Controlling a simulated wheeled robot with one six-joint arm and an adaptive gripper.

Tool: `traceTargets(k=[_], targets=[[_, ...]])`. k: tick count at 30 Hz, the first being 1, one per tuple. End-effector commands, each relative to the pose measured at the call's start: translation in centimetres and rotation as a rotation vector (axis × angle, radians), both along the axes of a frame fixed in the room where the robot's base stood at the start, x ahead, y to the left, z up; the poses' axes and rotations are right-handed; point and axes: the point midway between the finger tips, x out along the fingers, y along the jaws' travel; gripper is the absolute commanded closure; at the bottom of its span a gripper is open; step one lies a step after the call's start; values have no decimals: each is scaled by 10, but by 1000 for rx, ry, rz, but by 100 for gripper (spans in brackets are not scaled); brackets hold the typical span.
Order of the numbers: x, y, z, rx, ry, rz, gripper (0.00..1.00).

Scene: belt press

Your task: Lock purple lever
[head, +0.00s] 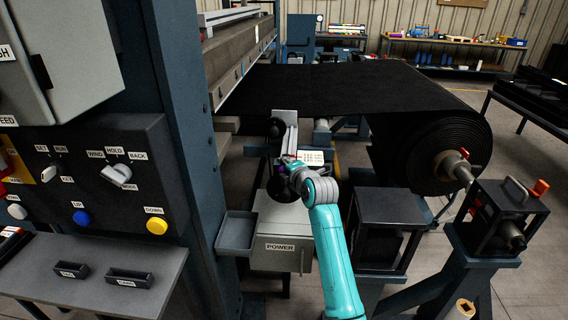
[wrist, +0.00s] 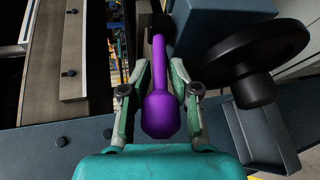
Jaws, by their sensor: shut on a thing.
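The purple lever (wrist: 160,112) runs up the middle of the wrist view, with a thick rounded knob at the near end and a thinner shaft beyond. My gripper (wrist: 161,75) has one finger on each side of it and is shut on the lever. In the head view my gripper (head: 286,168) is at the machine above the grey POWER box. The lever is hidden or too small to tell there.
A black handwheel (wrist: 262,62) is close to the right of my gripper. A grey POWER box (head: 282,238) and a small open tray (head: 237,233) lie below it. A large black belt roll (head: 435,135) is at the right. The control panel (head: 95,175) is at the left.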

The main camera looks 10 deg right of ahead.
Motion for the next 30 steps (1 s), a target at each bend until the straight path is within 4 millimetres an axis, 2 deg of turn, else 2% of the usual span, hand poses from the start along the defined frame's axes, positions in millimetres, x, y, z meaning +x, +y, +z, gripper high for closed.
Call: traceTargets(k=[20, 21, 22, 30], targets=[[-1, -2, -5, -23, -66, -3, 100], [-1, -2, -5, -23, -65, -3, 70], [-1, -2, -5, -22, -65, -4, 62], [-1, -1, -5, -21, -63, -1, 61]])
